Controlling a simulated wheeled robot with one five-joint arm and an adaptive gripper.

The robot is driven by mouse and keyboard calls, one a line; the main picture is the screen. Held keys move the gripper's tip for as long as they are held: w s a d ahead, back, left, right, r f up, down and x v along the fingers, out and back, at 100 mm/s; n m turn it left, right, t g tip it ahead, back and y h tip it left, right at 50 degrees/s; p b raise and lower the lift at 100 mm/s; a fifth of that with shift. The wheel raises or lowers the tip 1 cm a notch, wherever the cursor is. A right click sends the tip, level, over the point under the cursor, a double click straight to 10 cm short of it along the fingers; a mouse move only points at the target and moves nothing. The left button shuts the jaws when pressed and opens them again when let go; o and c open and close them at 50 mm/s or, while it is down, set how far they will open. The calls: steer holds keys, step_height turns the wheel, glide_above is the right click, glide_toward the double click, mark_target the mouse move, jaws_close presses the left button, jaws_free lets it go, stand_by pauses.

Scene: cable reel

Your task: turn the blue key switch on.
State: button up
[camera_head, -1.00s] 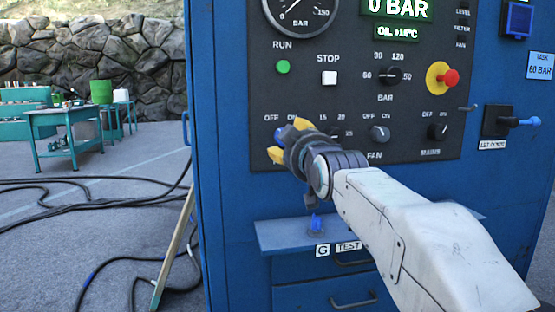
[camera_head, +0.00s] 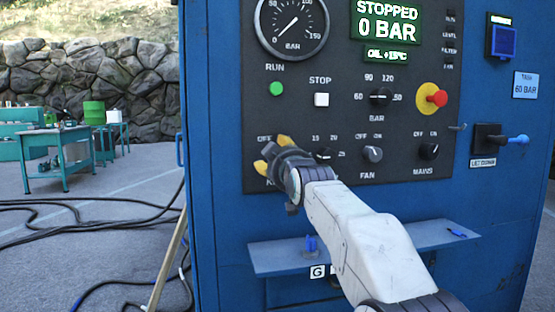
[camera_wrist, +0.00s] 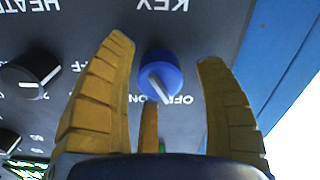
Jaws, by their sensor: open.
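The blue key switch (camera_wrist: 160,75) is a round knob on the dark panel, under the upside-down KEY label in the wrist view. Its white pointer line slants towards the OFF mark. My gripper (camera_wrist: 163,52) is open, with one yellow finger on each side of the knob and a third finger below it. The fingers look apart from the knob; I cannot tell the exact depth. In the head view my gripper (camera_head: 271,153) is at the panel's lower left corner and hides the switch.
A heater knob (camera_wrist: 32,74) is beside the key switch. The fan knob (camera_head: 372,154), mains knob (camera_head: 429,151) and red stop button (camera_head: 437,97) are further right. A blue shelf (camera_head: 275,262) juts out below my arm. The display (camera_head: 385,20) reads STOPPED, 0 BAR.

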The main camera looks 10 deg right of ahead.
steer(key=shift+w, duration=0.1)
steer(key=shift+c, duration=0.2)
steer(key=c, duration=1.1)
steer(key=shift+c, duration=0.2)
steer(key=m+p, duration=0.1)
steer(key=m, duration=0.4)
steer(key=shift+r+m, duration=0.15)
steer(key=shift+m, duration=0.25)
steer(key=m+p, duration=0.1)
steer(key=m, duration=0.4)
steer(key=shift+m, duration=0.7)
